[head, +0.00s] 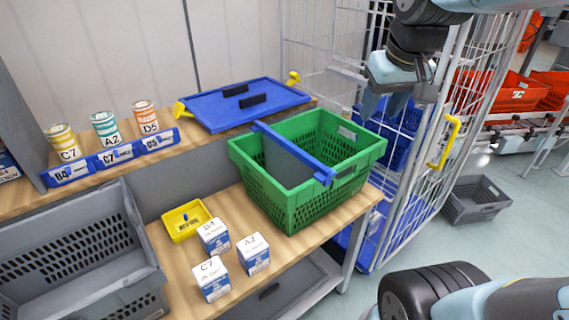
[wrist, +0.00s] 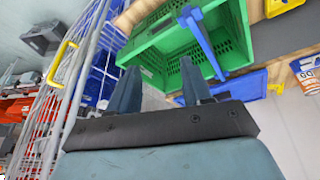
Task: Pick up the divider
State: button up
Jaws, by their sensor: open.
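The divider (head: 292,153) is a grey panel with a blue top bar. It stands inside the green crate (head: 292,213), and its bar lies across the crate's rims with the ends sticking out. In the wrist view the blue bar of the divider (wrist: 205,42) runs over the green crate (wrist: 237,30). My gripper (head: 383,104) is open and empty, above and to the right of the crate, near the cage. Its two fingers show in the wrist view (wrist: 160,84), apart from the divider.
White boxes (head: 212,278) and a yellow tray (head: 186,220) share the wooden bench. A blue lid (head: 240,105) and several cans (head: 105,128) are on the shelf behind. A wire cage (head: 400,210) stands to the right, close to my gripper. A grey tote (head: 80,257) is at left.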

jog(key=w+a+f+n+g, duration=0.2)
jog(key=w+a+n, duration=0.1)
jog(key=w+a, duration=0.55)
jog(key=n+g, duration=0.2)
send_over(288, 142)
jog(key=s, duration=0.1)
notch_tip(288, 142, down, 7)
notch_tip(288, 142, down, 8)
jog(key=shift+f, duration=0.1)
jog(key=shift+w+f, duration=0.25)
jog(key=shift+f, duration=1.1)
jog(key=shift+w+f, duration=0.2)
jog(key=shift+f, duration=1.1)
grip_shut()
